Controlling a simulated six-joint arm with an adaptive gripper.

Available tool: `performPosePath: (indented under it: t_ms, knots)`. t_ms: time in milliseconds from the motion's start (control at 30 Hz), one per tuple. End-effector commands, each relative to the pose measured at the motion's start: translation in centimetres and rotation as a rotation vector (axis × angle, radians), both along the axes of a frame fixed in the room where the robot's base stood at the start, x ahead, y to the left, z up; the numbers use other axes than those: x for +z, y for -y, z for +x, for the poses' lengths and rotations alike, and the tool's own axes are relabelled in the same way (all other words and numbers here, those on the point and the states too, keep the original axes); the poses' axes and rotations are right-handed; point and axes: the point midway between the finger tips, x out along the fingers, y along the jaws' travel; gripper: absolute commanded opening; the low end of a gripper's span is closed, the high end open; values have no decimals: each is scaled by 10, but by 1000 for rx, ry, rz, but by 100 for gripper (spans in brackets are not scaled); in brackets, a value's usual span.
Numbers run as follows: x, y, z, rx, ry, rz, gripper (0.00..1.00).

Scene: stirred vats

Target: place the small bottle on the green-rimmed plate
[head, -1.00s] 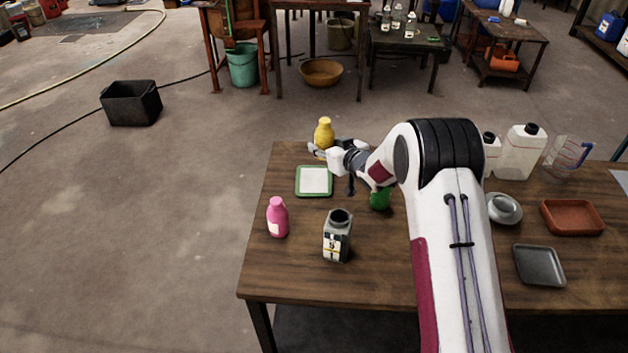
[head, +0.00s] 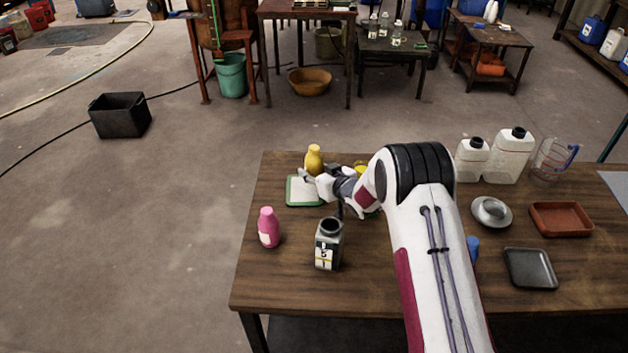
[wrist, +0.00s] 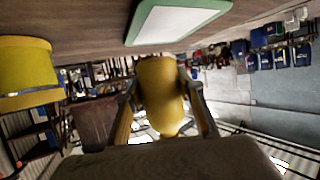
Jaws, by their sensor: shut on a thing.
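A small yellow bottle (head: 314,158) is upright in my gripper (head: 308,174), by the far edge of the green-rimmed plate (head: 291,203). The wrist view shows the yellow bottle (wrist: 162,85) between both fingers of my gripper (wrist: 163,108), which is shut on it. That view is upside down, with the plate (wrist: 180,20) at the top, close to the bottle's base. The plate's white middle looks empty. I cannot tell how high the bottle is above the plate or table. My fingers hide part of the bottle and plate in the head view.
A pink bottle (head: 268,228) and a grey labelled jar (head: 328,245) stand in front of the plate. A yellow vessel (head: 361,167) is partly hidden behind my arm. To the right are white jugs (head: 509,158), a metal dish (head: 491,213), a terracotta tray (head: 560,220) and a dark tray (head: 530,268).

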Motion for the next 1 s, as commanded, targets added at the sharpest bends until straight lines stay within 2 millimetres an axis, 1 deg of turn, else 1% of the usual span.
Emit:
performPosePath:
  t_ms: [133, 233, 500, 600, 1000]
  knots:
    - [0, 0, 0, 0, 2, 1, 8]
    - [-4, 0, 0, 0, 1, 1, 8]
    - [-29, 0, 0, 0, 1, 1, 8]
    - [-35, 0, 0, 0, 1, 0, 8]
    - [-37, 0, 0, 0, 2, 0, 8]
